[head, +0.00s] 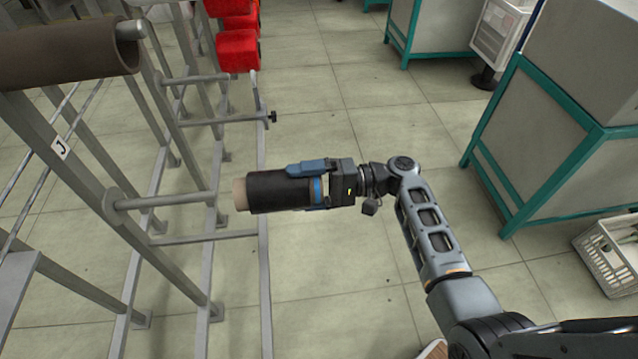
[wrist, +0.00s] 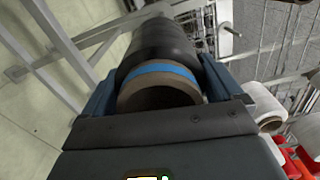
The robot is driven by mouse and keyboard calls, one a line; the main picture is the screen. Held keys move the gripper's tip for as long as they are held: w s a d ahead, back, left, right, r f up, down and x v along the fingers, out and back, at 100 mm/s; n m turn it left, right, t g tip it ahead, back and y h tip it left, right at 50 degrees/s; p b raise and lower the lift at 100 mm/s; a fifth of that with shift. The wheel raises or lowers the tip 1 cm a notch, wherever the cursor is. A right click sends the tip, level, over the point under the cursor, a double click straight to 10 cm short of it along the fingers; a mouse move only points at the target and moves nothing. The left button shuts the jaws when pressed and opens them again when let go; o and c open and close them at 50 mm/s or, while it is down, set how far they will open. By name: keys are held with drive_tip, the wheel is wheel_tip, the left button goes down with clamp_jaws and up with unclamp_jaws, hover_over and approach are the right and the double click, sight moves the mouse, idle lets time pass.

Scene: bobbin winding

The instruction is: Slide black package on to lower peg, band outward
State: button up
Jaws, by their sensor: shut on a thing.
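The black package (head: 275,191) lies level in my gripper (head: 300,188), one blue finger on each side. Its blue band (head: 317,189) is at the gripper end, and a pale core (head: 239,194) sticks out at the far end, toward the rack. The lower peg (head: 165,200) is a grey bar on the rack at the left. Its right end looks close to the core, with a small gap in the picture; depth is hard to judge. In the wrist view the package (wrist: 160,45) points away from me, with the band (wrist: 160,70) and core end nearest.
A brown tube (head: 65,55) sits on the upper bar, above the lower peg. Grey rack posts and rails fill the left. Red packages (head: 238,50) hang at the back. Teal-framed machines (head: 560,120) and a white crate (head: 612,255) stand right. Floor between is clear.

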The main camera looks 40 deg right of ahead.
drive_tip(key=shift+x, duration=0.75)
drive_tip(key=shift+w, duration=0.1)
approach(204, 199)
drive_tip(key=shift+d+f, duration=0.25)
drive_tip(key=shift+d, duration=0.25)
drive_tip(key=shift+d+f, duration=0.3)
drive_tip(key=shift+d, duration=0.15)
drive_tip(key=shift+a, duration=0.1)
drive_tip(key=shift+b+x, duration=0.8)
drive_tip(key=shift+x, duration=2.1)
drive_tip(key=shift+w, duration=0.1)
drive_tip(key=shift+b+x, duration=1)
drive_tip(key=shift+x, duration=1.95)
drive_tip(key=shift+w+a, duration=0.1)
